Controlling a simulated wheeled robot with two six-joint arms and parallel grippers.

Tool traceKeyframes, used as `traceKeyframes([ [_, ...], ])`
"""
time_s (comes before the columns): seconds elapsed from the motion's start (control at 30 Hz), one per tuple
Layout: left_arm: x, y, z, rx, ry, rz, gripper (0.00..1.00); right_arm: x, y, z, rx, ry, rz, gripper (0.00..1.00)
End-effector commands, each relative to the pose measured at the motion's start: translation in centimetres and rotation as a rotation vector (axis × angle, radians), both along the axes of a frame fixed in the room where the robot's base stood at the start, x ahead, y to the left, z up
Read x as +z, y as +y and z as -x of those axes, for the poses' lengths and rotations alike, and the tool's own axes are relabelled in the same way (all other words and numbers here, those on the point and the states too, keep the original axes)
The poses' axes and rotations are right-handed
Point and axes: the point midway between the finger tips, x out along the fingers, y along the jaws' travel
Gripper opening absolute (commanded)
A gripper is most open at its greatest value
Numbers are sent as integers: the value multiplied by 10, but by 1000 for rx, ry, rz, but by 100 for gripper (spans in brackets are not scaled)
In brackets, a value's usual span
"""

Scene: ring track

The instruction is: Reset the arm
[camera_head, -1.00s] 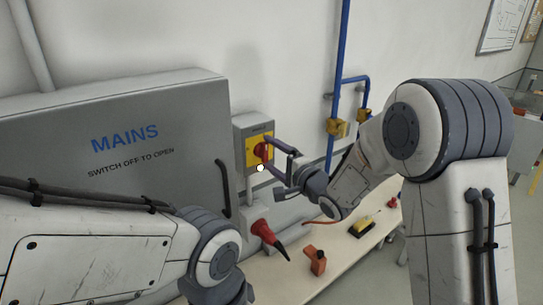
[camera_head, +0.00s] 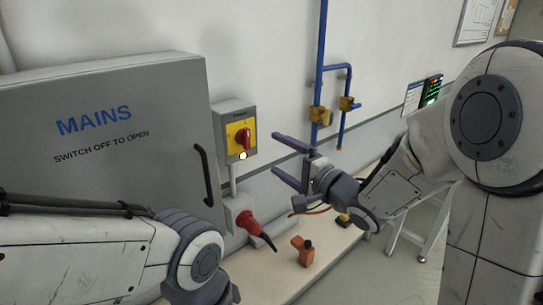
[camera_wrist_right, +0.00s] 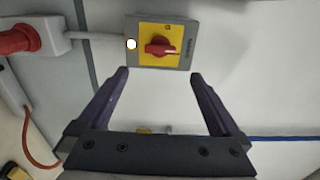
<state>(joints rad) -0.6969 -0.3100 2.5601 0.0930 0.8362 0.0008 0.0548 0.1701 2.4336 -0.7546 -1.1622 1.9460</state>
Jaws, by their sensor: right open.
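My right gripper (camera_head: 275,158) is open and empty in the head view, to the right of the switch box and apart from it. In the right wrist view its two dark fingers (camera_wrist_right: 160,75) stand wide apart with nothing between them. The red rotary switch (camera_head: 244,139) sits on a yellow plate on a grey box (camera_head: 222,112); it also shows in the right wrist view (camera_wrist_right: 160,47), beyond the fingertips. My left arm crosses the lower left of the head view; its gripper is not seen.
The grey MAINS cabinet (camera_head: 95,150) with a dark handle (camera_head: 204,175) stands left of the switch. A red plug (camera_head: 250,224) is in a socket below. An orange object (camera_head: 303,250) stands on the bench (camera_head: 335,248). Blue pipes (camera_head: 322,70) with yellow valves run up the wall.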

Motion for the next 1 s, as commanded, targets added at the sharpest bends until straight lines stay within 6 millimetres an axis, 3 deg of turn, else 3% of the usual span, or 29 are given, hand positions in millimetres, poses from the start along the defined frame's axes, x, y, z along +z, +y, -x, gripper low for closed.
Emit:
traceKeyframes([
  [0.4, -2, 0, 0, 0, 0, 0, 57, -4, 1, 2, -8, 1, 33, 100],
  [0.53, -8, 0, 0, 0, 0, 0, 57, -25, 9, 3, -45, 5, 212, 100],
  [0.63, -15, 0, 0, 0, 0, 0, 57, -52, 16, 12, -65, 26, 453, 100],
  [0.77, -24, 0, 0, 0, 0, 0, 57, -93, 22, 40, -17, 85, 797, 100],
  [0.87, -31, 0, 0, 0, 0, 0, 57, -124, 26, 75, 94, 140, 1041, 100],
  [1.0, -40, 0, 0, 0, 0, 0, 57, -161, 29, 141, 361, 205, 1335, 100],
])
